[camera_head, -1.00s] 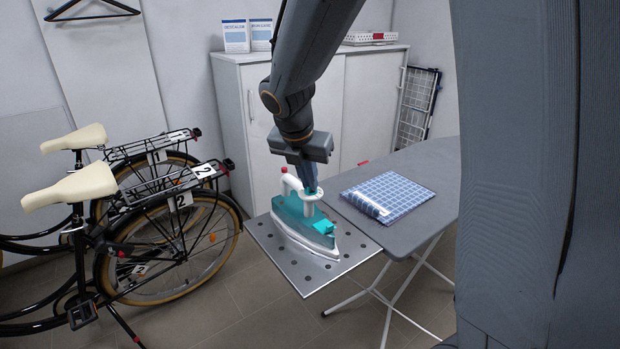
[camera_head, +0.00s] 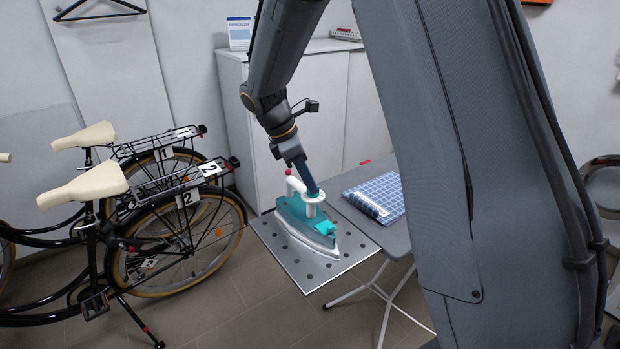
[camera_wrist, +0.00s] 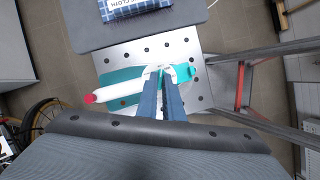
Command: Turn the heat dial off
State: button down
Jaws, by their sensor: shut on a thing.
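A teal and white iron (camera_head: 293,226) rests on the perforated metal plate (camera_head: 284,262) at the end of the ironing board. Its white handle has a red tip. A white round heat dial (camera_head: 313,197) sits on top of the iron, beside the handle. My gripper (camera_head: 312,190) reaches down from above, its fingers shut on the dial. In the wrist view the two blue fingers (camera_wrist: 166,80) meet at the white dial (camera_wrist: 184,72), partly hiding it. Dial markings are too small to read.
A blue checked cloth (camera_head: 378,196) lies folded on the grey ironing board (camera_head: 396,236), right of the iron. Bicycles (camera_head: 180,230) stand at the left. A white cabinet (camera_head: 233,130) is behind. Bare floor lies in front of the plate.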

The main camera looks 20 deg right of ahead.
jog(key=m, duration=0.2)
jog(key=m+g+p, duration=0.1)
jog(key=m, duration=0.1)
jog(key=m+g+y, duration=0.1)
jog(key=m, duration=0.1)
jog(key=shift+w+d, duration=0.15)
jog(key=shift+w, duration=0.15)
jog(key=m+g+y, duration=0.1)
jog(key=m, duration=0.3)
jog(key=shift+w+d, duration=0.1)
jog(key=shift+d+m+g+y+p, duration=0.15)
jog(key=shift+m+g+y+p, duration=0.25)
jog(key=shift+m, duration=1.2)
jog(key=shift+y, duration=0.3)
jog(key=c, duration=1.9)
grip_release()
jog(key=b+v, duration=0.3)
jog(key=v, duration=0.4)
jog(key=shift+w+r, duration=0.2)
jog(key=shift+r, duration=0.2)
